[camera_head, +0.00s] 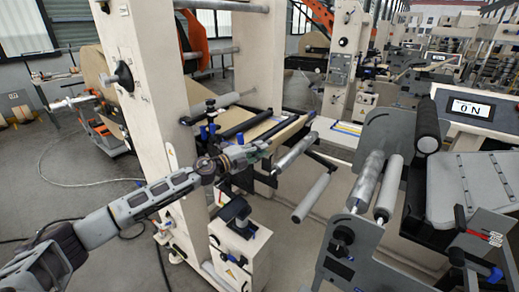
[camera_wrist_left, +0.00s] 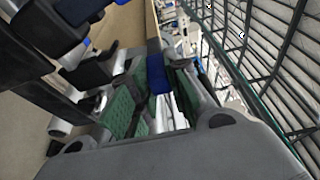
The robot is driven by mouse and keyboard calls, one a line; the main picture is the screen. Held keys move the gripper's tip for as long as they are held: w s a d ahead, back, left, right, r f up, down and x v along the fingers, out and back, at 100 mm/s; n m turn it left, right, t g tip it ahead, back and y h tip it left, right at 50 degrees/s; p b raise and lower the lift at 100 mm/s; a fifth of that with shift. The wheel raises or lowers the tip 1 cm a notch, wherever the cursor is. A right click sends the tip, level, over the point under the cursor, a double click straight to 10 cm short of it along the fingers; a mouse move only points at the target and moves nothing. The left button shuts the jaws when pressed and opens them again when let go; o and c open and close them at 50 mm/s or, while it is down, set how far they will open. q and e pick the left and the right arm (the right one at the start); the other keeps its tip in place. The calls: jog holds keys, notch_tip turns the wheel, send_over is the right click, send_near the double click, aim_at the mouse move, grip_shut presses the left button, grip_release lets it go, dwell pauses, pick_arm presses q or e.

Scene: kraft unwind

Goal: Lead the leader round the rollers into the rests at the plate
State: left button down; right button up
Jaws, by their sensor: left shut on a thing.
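My left gripper (camera_head: 262,152) reaches in from the left beside the upright frame and is shut, with its tip by the near edge of the tan kraft web (camera_head: 272,128). In the left wrist view its green-padded fingers (camera_wrist_left: 155,100) close on a narrow blue-ended piece (camera_wrist_left: 157,72), apparently the leader's edge; most of it is hidden. A metal roller (camera_head: 296,150) and a pale roller (camera_head: 311,197) lie right of the gripper. Further right are a steel roller (camera_head: 367,180), a light roller (camera_head: 388,188) and a black roller (camera_head: 427,128). The grey plate (camera_head: 488,185) is at the far right.
The cream upright (camera_head: 150,90) stands close behind my left arm. A cream box with a black top (camera_head: 238,245) is below the gripper. A grey side plate (camera_head: 345,240) carries the right-hand rollers. A display (camera_head: 470,108) stands behind the plate.

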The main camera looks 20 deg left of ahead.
pick_arm(q)
jog(key=shift+f, duration=0.4)
jog(key=shift+d+r, duration=0.1)
jog(key=shift+d, duration=0.05)
jog(key=d+p, duration=0.1)
jog(key=s+d+p, duration=0.1)
jog(key=d+p, duration=0.1)
jog(key=d, duration=0.1)
jog(key=shift+s, duration=0.25)
dwell(0.4)
jog(key=shift+d, duration=0.1)
